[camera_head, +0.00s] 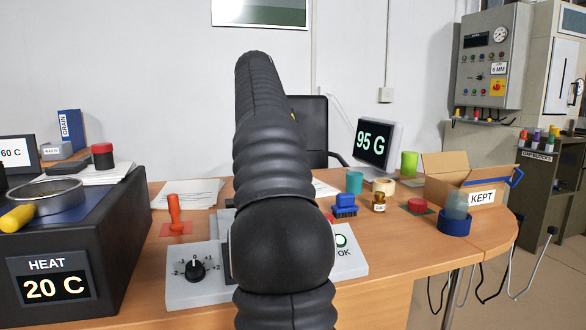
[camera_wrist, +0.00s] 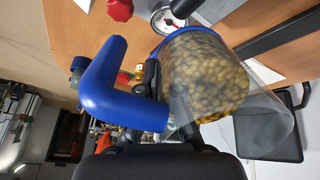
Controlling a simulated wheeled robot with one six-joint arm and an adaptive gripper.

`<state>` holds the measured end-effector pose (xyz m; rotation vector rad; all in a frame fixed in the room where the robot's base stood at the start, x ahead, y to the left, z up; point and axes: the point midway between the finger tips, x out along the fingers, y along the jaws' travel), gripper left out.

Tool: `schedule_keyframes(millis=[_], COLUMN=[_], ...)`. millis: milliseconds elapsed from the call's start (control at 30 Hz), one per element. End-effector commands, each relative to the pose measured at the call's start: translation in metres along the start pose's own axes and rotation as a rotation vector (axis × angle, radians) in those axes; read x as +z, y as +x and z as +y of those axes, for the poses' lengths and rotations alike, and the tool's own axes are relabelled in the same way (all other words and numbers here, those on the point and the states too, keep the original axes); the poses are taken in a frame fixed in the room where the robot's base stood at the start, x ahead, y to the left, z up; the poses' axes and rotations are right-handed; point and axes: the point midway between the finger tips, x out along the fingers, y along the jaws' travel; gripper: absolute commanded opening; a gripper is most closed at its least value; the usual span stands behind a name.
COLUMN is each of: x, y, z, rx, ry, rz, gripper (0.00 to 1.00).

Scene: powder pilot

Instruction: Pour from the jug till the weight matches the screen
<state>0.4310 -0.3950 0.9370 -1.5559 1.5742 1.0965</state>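The jug (camera_wrist: 205,75) is clear with a blue handle (camera_wrist: 97,85) and a blue rim at its base end. It holds many tan pellets gathered towards that end. My gripper (camera_wrist: 150,80) appears shut on the handle, with a dark finger between handle and jug wall. The jug looks tilted in the wrist view, but its true angle is hard to tell. A round white dial with a red needle (camera_wrist: 165,20) shows past the jug, its reading too small to tell. The screen (camera_head: 373,143) reads 95 G. In the head view my arm hides my gripper and the jug.
A black box (camera_head: 100,235) marked HEAT 20 C stands left, with a sieve (camera_head: 45,191) on top. A knob panel (camera_head: 197,270), red stamp (camera_head: 174,212), blue brush (camera_head: 345,203), KEPT carton (camera_head: 470,178) and blue ring (camera_head: 455,222) are on the desk. Its front right is clear.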

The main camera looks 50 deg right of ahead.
Motion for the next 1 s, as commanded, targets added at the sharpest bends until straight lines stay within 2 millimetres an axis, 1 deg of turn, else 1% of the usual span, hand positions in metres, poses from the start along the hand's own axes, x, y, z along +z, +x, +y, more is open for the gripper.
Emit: schedule_keyframes(millis=[433, 1000], x=[0.004, 0.004], y=[0.014, 0.02], z=[-0.001, -0.001], rx=[0.025, 0.076], ry=[-0.002, -0.006], rz=[0.087, 0.247], gripper=[0.0, 0.0])
